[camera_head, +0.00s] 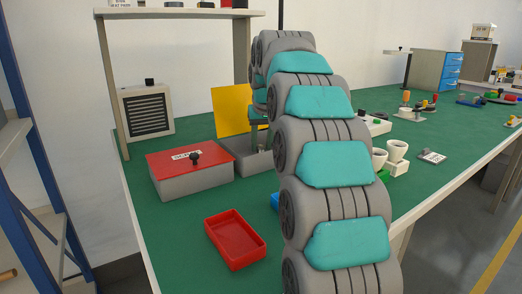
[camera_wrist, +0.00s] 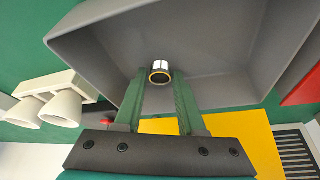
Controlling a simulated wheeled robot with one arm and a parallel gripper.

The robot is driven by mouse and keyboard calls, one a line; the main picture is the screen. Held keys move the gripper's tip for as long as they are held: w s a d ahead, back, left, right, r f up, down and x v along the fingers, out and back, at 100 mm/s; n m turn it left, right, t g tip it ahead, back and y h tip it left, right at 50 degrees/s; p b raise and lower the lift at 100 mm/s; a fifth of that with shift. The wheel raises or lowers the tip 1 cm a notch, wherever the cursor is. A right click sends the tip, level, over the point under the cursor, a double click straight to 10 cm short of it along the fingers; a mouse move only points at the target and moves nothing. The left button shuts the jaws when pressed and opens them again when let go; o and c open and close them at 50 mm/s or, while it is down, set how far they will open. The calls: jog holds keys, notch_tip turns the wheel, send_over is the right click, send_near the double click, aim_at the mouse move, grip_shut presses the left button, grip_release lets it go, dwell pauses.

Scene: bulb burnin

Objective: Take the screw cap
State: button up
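The screw cap (camera_wrist: 160,67), a small white and dark ring-like piece with a yellowish rim, is inside a grey open bin (camera_wrist: 230,92) in the wrist view. My gripper (camera_wrist: 159,78) has two green fingers, apart, with their tips at either side of the cap. The fingers look open, with a narrow gap beside the cap; I cannot tell whether either one touches it. In the head view my arm hides the cap, and the grey bin (camera_head: 252,166) shows only in part, beside the yellow panel (camera_head: 231,110).
A red-lidded box (camera_head: 192,178) with a black knob and an empty red tray (camera_head: 235,239) stand left of my arm. White cups (camera_head: 397,150) stand to the right. A vented box (camera_head: 146,112) is under the shelf at the back. The bin walls surround my fingers.

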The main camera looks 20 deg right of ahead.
aim_at(260, 144)
grip_shut()
jog(key=shift+r, duration=0.1)
jog(key=shift+s+r+p, duration=0.2)
jog(key=shift+r+p, duration=0.1)
jog(key=shift+r, duration=0.15)
notch_tip(260, 144, up, 3)
jog(key=shift+f+p, duration=0.15)
jog(key=shift+p, duration=0.8)
jog(key=s+d+r+b, duration=0.1)
jog(key=s+r, duration=0.3)
jog(key=s, duration=0.5)
jog(key=s+d+r+b, duration=0.1)
jog(key=s+d+r, duration=0.1)
jog(key=s, duration=0.8)
jog(key=shift+d+r+b, duration=0.3)
jog(key=shift+d+r, duration=0.1)
jog(key=shift+r, duration=0.5)
jog(key=shift+s, duration=0.1)
